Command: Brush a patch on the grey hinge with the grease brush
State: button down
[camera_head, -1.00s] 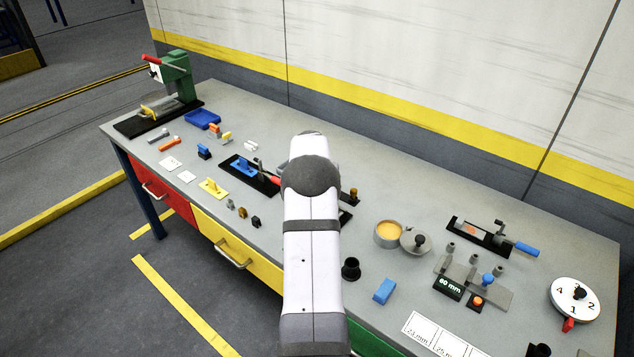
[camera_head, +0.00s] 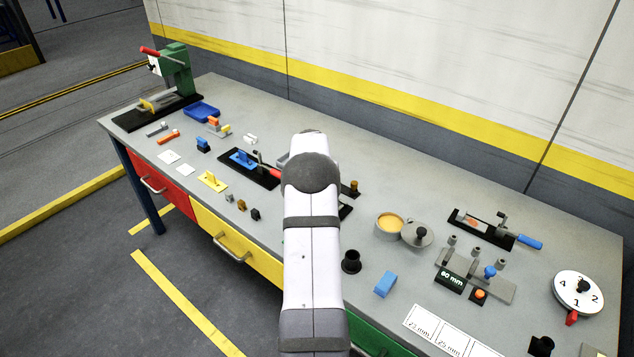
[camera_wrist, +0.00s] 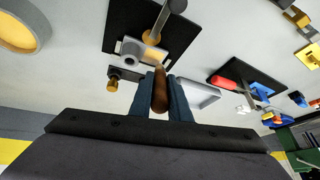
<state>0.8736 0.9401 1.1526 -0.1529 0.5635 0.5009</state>
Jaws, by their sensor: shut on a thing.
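In the wrist view my gripper (camera_wrist: 168,98) is shut on the grease brush (camera_wrist: 160,90), holding its brown handle between the blue fingers. The brush's pale tan tip points at a grey block with a round hole, which looks like the grey hinge (camera_wrist: 131,48), on a black plate (camera_wrist: 183,38). The tip is at or just over the block's near edge; I cannot tell whether it touches. In the head view my arm hides the gripper, brush and hinge; only an edge of the black plate (camera_head: 346,211) shows.
An open pot of yellow grease (camera_head: 389,225) stands right of my arm, with a grey lid (camera_head: 417,234) beside it. A small amber-topped part (camera_wrist: 113,84) and a grey tray (camera_wrist: 200,94) are near the hinge. A red-handled fixture (camera_head: 250,167) is to the left.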

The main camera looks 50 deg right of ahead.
jog(key=shift+f+b, duration=0.5)
jog(key=shift+b, duration=0.3)
dwell(4.2)
jog(key=shift+s, duration=0.1)
jog(key=shift+s, duration=0.95)
jog(key=shift+s+f, duration=0.1)
